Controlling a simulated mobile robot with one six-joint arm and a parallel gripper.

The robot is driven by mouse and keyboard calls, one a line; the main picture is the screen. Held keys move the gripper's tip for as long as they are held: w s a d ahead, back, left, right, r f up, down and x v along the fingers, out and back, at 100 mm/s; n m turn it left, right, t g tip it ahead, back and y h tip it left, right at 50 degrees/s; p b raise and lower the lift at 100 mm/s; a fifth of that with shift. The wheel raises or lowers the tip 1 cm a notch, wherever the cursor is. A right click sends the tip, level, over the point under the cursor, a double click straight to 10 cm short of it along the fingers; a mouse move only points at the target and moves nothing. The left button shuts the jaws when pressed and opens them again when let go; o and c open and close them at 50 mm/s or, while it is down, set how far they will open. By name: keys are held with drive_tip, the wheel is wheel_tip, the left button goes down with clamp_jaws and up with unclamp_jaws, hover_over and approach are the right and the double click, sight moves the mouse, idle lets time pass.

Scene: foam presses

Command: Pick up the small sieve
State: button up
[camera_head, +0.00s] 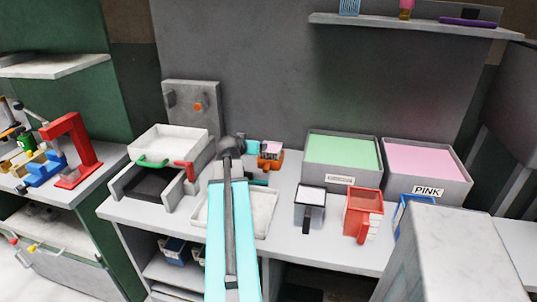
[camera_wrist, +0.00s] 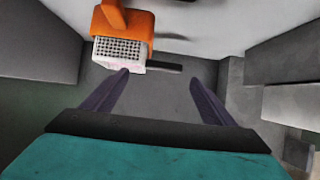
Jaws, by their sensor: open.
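An orange piece (camera_wrist: 128,24) with a pale, dotted grid face (camera_wrist: 121,48) is at the top of the wrist view, left of centre. It looks like the small sieve, but I cannot be sure. An orange piece with a pale pinkish top, likely the same one, stands on the counter in the head view (camera_head: 268,161). My gripper (camera_wrist: 159,77) is open, with two dark fingers and nothing between them. The grid's lower edge appears close to the left fingertip; I cannot tell whether they touch. In the head view my arm hides part of this area.
A white tray (camera_head: 263,228) lies under my arm. Bins of green (camera_head: 342,180) and pink (camera_head: 429,191) stand at the right. A grey container (camera_head: 297,213) and a red one (camera_head: 352,220) stand in front. A white basin (camera_head: 168,141) is at the left.

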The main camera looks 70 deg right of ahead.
drive_tip(key=shift+d+f, duration=0.3)
drive_tip(key=shift+d, duration=0.2)
drive_tip(key=shift+p+x, duration=0.95)
drive_tip(key=shift+x, duration=1.65)
drive_tip(key=shift+w, duration=0.2)
drive_tip(key=c, duration=1.2)
drive_tip(key=shift+r, duration=0.1)
drive_tip(key=shift+r+b, duration=0.85)
drive_tip(key=shift+r, duration=4)
